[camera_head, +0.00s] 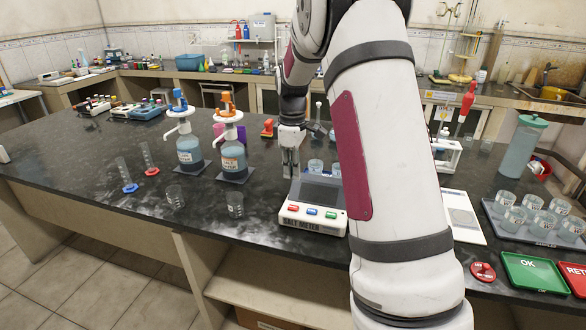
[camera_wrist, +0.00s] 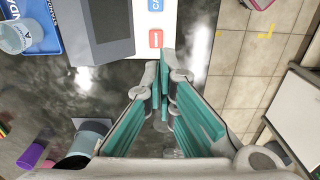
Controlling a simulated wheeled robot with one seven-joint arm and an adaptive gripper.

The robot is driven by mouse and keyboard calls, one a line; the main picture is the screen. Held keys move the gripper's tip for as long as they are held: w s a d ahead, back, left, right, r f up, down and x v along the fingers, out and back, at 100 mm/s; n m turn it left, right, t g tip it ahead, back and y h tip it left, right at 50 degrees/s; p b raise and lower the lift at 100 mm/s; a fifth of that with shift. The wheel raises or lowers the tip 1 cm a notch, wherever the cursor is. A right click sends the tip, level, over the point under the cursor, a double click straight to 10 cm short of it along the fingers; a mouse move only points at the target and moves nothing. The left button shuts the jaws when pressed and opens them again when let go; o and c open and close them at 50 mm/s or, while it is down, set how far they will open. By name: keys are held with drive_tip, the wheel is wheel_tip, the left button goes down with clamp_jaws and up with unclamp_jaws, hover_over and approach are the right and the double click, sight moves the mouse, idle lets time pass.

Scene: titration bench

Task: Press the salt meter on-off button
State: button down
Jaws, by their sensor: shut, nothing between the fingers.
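The salt meter (camera_head: 314,228) is a white box with a dark grey screen (camera_head: 318,192), near the bench's front edge. Its front strip carries a red button (camera_head: 293,208), a blue button (camera_head: 312,211) and a green button (camera_head: 331,214); their labels are too small to read. My gripper (camera_head: 291,170) is shut and empty, pointing down by the meter's back left corner. In the wrist view the fingertips (camera_wrist: 166,62) show just below the red button (camera_wrist: 155,38), over dark bench top. The blue button (camera_wrist: 155,5) is at the top edge. I cannot tell the fingertips' height.
Two pump bottles (camera_head: 190,150) (camera_head: 233,158) and two small beakers (camera_head: 175,196) (camera_head: 235,205) stand left of the meter. A blue tray with a beaker (camera_wrist: 20,36) lies beside the meter. My arm hides part of the bench right of it. Green OK (camera_head: 535,273) and red pads lie far right.

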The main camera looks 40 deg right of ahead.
sight(293, 209)
wheel_tip(293, 209, down, 10)
drive_tip(key=shift+f+p, duration=0.25)
drive_tip(key=shift+p, duration=0.35)
drive_tip(key=shift+f, duration=0.1)
drive_tip(key=shift+f+b, duration=0.4)
drive_tip(key=shift+f, duration=0.4)
drive_tip(key=shift+s, duration=0.15)
drive_tip(key=shift+f, duration=0.1)
drive_tip(key=shift+a, duration=0.1)
wheel_tip(293, 209, up, 15)
drive_tip(key=shift+p, duration=0.45)
drive_tip(key=shift+f, duration=0.1)
